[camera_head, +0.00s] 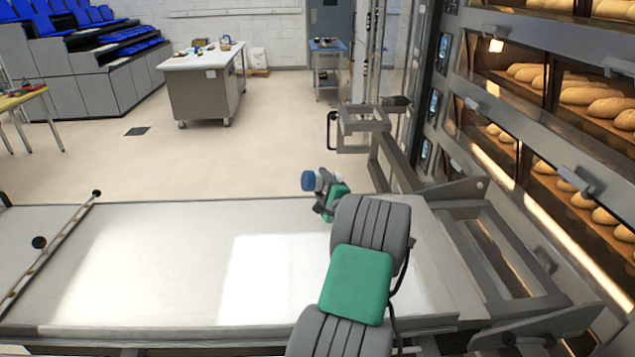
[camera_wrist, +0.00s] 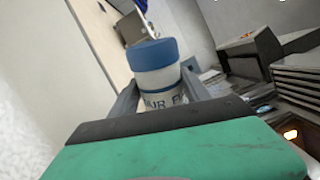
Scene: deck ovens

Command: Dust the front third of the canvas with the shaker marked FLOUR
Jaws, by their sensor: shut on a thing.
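A shaker (camera_wrist: 158,85) with a blue cap and a pale body is held between the two fingers of my gripper (camera_wrist: 160,98). Dark letters show on its label, but the fingers and gripper body hide part of the word, so I cannot read it all. In the head view the shaker's blue cap (camera_head: 308,180) points left, and my gripper (camera_head: 322,184) is shut around its body. The shaker looks tilted onto its side, over or just beyond the canvas's far edge. The pale canvas (camera_head: 185,265) lies flat across the foreground, with my arm over its right part.
A rail with dark knobs (camera_head: 52,247) crosses the canvas's left end. Deck ovens with loaves (camera_head: 590,95) stand at the right, behind a metal frame (camera_head: 480,245). A white-topped workbench (camera_head: 205,85) and a small trolley (camera_head: 327,68) stand at the back.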

